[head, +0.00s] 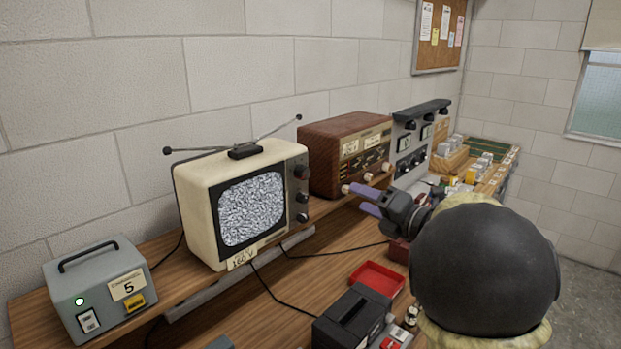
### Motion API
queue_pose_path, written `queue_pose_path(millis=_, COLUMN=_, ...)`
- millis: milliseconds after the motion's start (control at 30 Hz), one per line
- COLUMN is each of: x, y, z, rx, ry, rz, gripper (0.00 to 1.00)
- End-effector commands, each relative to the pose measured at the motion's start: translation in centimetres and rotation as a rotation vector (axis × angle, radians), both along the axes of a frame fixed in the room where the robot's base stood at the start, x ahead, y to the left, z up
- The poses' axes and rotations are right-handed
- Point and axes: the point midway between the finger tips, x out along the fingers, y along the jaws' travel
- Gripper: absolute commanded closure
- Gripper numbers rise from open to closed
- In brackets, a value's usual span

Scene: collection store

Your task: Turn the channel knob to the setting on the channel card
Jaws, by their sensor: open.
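A cream television (190,205) with a screen of grey static stands on the raised wooden shelf. Its dark right-hand panel carries several black knobs, among them an upper knob (302,172) and a middle knob (302,197). Which one is the channel knob, and its setting, cannot be read. A card (128,285) on the grey box (75,285) at the left shows a large 5; its small heading is hard to read. My gripper (353,198), with purple fingers, is open and empty, right of the television's knobs and apart from them, in front of the brown radio.
The brown radio (325,150) and a grey instrument panel (410,145) stand to the right. A red tray (376,280) and a black device (352,317) are on the lower bench. Antenna rods spread above the television, and cables cross the bench.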

Motion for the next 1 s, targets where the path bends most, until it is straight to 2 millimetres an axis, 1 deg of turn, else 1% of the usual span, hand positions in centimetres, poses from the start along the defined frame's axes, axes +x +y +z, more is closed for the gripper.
queue_pose_path(millis=167, x=0.3, y=0.3, z=0.0, rx=0.001, ry=0.002, rz=-0.001, gripper=0.45)
queue_pose_path(millis=267, x=0.9, y=0.9, z=0.1, rx=0.001, ry=0.003, rz=-0.001, gripper=0.45)
queue_pose_path(millis=367, x=1.8, y=1.9, z=0.1, rx=-0.001, ry=0.005, rz=0.0, gripper=0.45)
queue_pose_path(millis=1000, x=9.5, y=10.0, z=0.2, rx=0.0, ry=0.003, rz=-0.002, gripper=0.45)
